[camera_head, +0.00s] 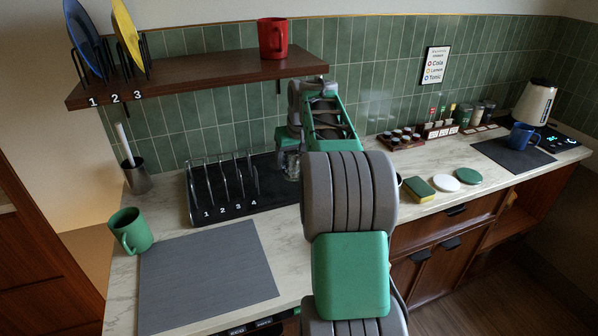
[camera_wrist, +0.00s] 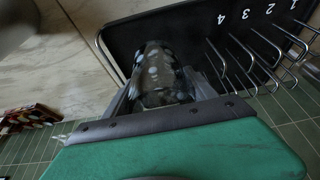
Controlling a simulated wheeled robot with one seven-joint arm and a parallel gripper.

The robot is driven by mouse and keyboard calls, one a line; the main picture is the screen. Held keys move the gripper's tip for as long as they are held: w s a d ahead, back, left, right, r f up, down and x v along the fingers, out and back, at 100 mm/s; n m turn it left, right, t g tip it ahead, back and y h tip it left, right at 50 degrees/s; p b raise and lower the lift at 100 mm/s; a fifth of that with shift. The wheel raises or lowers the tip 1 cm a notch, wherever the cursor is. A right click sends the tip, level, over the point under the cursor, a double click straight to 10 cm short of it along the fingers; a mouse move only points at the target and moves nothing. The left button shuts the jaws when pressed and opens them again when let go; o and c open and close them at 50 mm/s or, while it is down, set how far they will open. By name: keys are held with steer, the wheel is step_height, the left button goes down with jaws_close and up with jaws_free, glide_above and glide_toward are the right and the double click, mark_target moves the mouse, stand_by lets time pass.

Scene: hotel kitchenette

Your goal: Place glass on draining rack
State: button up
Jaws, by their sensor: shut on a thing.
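A clear glass (camera_wrist: 160,75) is between the fingers of my gripper (camera_wrist: 163,92) in the wrist view; my gripper is shut on it. In the head view my gripper (camera_head: 289,140) is over the right part of the black draining rack (camera_head: 262,200), with the glass (camera_head: 291,170) partly visible below it. The rack has upright wire slots numbered 1 to 4, all empty, and a bare tray area to their right. The rack (camera_wrist: 180,22) also shows in the wrist view, its wires on the right. I cannot tell whether the glass touches the tray.
A shelf (camera_head: 200,72) above holds a blue plate, a yellow plate and a red mug (camera_head: 272,38). A green mug (camera_head: 131,230) and grey mat (camera_head: 205,280) are at front left. A utensil holder (camera_head: 136,176) stands left of the rack. A sponge (camera_head: 419,188) lies right of my arm.

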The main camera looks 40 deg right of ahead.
steer(key=f, duration=0.2)
steer(key=d+f, duration=0.1)
steer(key=d+f+p, duration=0.1)
steer(key=f, duration=0.1)
steer(key=shift+s+d+f, duration=0.2)
steer(key=shift+f, duration=0.25)
steer(key=shift+f, duration=0.2)
steer(key=o, duration=1.7)
steer(key=shift+c, duration=0.2)
